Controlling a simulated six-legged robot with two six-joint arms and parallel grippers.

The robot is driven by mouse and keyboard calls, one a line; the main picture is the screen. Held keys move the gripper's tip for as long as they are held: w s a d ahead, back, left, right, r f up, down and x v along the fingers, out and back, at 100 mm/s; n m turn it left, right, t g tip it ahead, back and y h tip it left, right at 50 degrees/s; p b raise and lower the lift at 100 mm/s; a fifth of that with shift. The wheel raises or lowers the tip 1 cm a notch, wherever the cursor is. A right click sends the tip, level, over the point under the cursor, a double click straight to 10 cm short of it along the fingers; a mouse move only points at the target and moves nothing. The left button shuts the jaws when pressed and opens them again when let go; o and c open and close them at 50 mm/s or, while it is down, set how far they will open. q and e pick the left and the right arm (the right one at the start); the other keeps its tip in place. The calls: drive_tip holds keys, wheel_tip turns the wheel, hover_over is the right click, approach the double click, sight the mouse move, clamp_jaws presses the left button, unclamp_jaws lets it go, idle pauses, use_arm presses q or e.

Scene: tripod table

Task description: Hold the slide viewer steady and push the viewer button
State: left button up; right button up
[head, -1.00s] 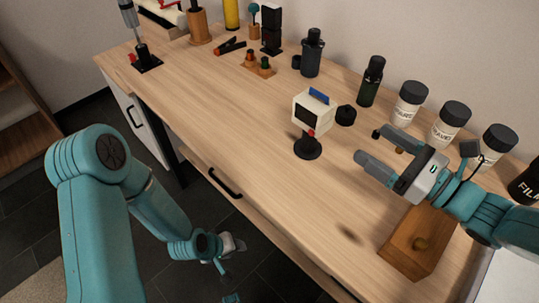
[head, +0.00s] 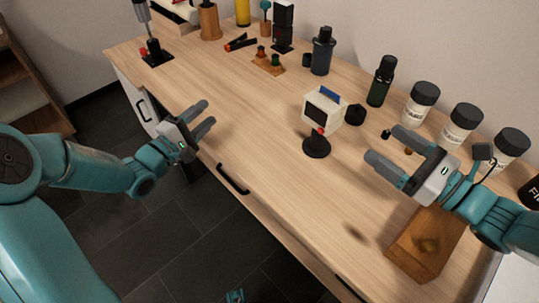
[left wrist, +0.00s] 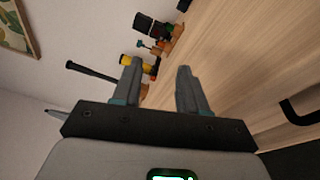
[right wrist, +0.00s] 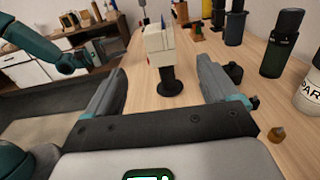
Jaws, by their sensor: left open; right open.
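The slide viewer (head: 323,112) is a small white box with a dark screen and a blue piece on top. It stands upright on a round black base (head: 316,147), with a red button (head: 318,132) low on its front. My right gripper (head: 387,152) is open and empty, to the right of the viewer and apart from it. In the right wrist view the viewer (right wrist: 158,45) shows ahead between the open fingers. My left gripper (head: 206,117) is open and empty near the table's front edge, left of the viewer. The left wrist view does not show the viewer.
A wooden box (head: 428,243) sits at the table's near right. White-labelled jars (head: 420,104) and dark bottles (head: 381,82) line the back, and a black cap (head: 355,114) lies behind the viewer. The table between my left gripper and the viewer is clear.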

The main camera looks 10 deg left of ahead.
sight(325, 104)
use_arm(q)
drive_tip(key=s+d+m+g+h, duration=0.1)
drive_tip(key=s+d+m+h, duration=0.1)
drive_tip(key=d, duration=0.4)
drive_tip(key=s+d+m+g+h, duration=0.2)
drive_tip(key=s+d+m+h, duration=0.1)
drive_tip(key=d, duration=0.3)
drive_tip(key=s+d+r+m+g+h, duration=0.1)
drive_tip(key=s+d+m+h, duration=0.2)
drive_tip(key=d, duration=0.3)
drive_tip(key=shift+s+d+g+h, duration=0.25)
drive_tip(key=shift+g+h, duration=0.15)
drive_tip(key=shift+h, duration=0.3)
drive_tip(key=shift+s+f, duration=0.1)
drive_tip(key=shift+s, duration=0.05)
drive_tip(key=shift+d, duration=0.1)
use_arm(e)
drive_tip(key=x, duration=1.6)
drive_tip(key=shift+a, duration=0.2)
